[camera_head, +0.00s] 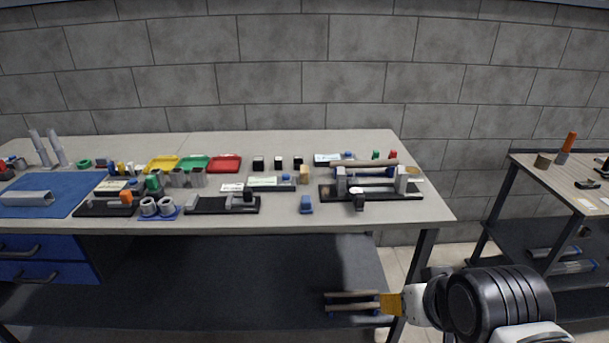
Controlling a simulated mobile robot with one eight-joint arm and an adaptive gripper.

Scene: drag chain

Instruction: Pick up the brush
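I cannot make out a brush for certain. An upright tool with an orange top and a grey lower part (566,148) stands on the right-hand table. A yellow-brown block (392,304), whose nature I cannot tell, shows low in front of the main bench. It adjoins the white and black end of my arm (415,304), which comes in from the lower right. The gripper's fingers are not distinct, so whether they are open or shut does not show. My arm is well below the bench top and apart from the orange-topped tool.
The main bench (340,220) carries fixtures, coloured trays and a blue mat (78,180). A black-based fixture (372,195) stands near its right end. Two tan bars (350,295) show low by the bench's lower shelf. A floor gap separates the bench from the right table (548,177).

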